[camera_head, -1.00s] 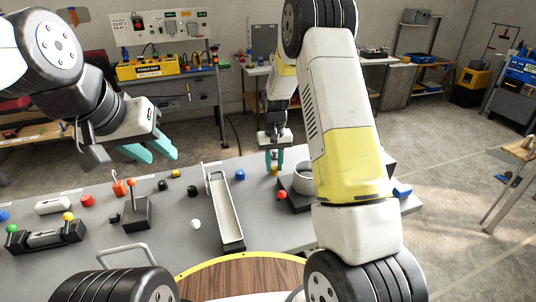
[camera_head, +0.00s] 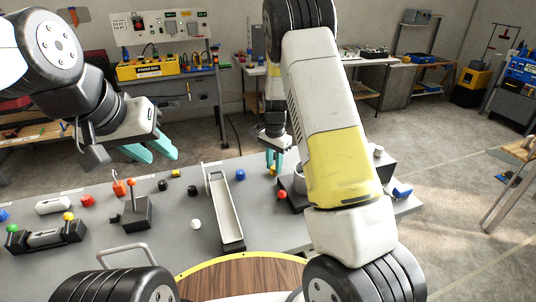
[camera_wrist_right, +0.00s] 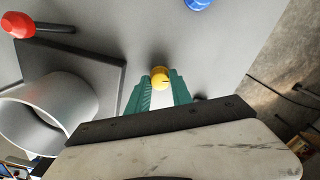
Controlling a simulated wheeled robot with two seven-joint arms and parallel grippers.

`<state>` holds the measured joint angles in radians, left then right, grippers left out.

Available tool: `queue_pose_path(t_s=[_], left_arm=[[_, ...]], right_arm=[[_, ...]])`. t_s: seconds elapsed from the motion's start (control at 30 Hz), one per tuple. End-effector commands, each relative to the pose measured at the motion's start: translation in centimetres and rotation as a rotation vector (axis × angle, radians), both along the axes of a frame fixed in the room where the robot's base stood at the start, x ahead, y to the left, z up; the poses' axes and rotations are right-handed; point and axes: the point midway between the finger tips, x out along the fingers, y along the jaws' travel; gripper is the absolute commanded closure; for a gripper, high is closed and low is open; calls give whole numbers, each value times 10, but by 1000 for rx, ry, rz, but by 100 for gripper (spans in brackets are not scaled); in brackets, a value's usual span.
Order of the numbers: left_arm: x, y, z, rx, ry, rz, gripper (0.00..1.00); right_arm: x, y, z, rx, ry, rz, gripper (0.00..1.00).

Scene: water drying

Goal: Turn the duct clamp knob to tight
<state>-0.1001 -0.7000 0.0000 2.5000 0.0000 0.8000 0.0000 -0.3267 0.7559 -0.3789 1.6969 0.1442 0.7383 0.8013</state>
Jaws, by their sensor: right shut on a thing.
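My right gripper (camera_wrist_right: 158,92) has its teal fingers closed around a small yellow piece (camera_wrist_right: 160,76) low over the grey table; in the head view the gripper (camera_head: 274,160) is beside the duct fixture. The fixture shows a pale ring (camera_wrist_right: 48,110) on a dark square base (camera_wrist_right: 95,75). A red knob (camera_wrist_right: 18,25) on a dark stem sits beside that base, with the gripper apart from it. I cannot tell for sure which part is the clamp knob. My right arm hides much of the fixture in the head view. My left gripper (camera_head: 150,153) is open and empty above the table's left side.
A long pale tray (camera_head: 228,210) lies mid-table. A black box with an orange lever (camera_head: 132,205) stands left of it. A dark box with a white knob (camera_head: 378,152) is right of my right arm. Loose blue, red and black pieces are scattered about.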

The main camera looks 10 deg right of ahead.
Motion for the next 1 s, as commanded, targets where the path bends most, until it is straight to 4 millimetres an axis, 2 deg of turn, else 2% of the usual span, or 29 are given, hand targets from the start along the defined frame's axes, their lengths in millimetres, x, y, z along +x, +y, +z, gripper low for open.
queue_pose_path(t_s=[0.43, 1.0], left_arm=[[0, 0, 0, 0, 0, 0, 64], [0, 0, 0, 0, 0, 0, 64]], right_arm=[[2, 0, 1, 1, -7, -222, 100], [2, 0, 1, 1, -7, -253, 100]])
